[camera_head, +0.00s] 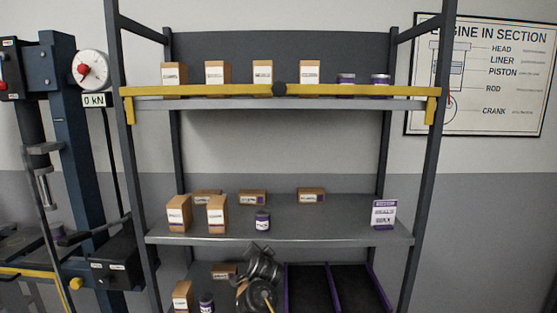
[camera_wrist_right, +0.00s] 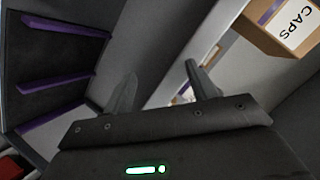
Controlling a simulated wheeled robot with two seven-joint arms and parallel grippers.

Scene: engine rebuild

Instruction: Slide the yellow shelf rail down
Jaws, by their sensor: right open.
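The yellow shelf rail (camera_head: 200,91) runs level across the front of the upper shelf, with short down-turned ends at both posts. A dark round knob (camera_head: 279,89) sits at its middle. No gripper touches the rail. In the right wrist view my right gripper (camera_wrist_right: 160,78) is open, with nothing between its two fingers. A box marked CAPS (camera_wrist_right: 286,24) and a dark bin with purple dividers (camera_wrist_right: 62,72) show beyond it. My left gripper is in neither view.
The upper shelf (camera_head: 225,103) holds several brown boxes and two purple-labelled cans behind the rail. The middle shelf (camera_head: 330,236) holds boxes, a can and a purple-white sign (camera_head: 384,214). A press (camera_head: 75,140) stands left.

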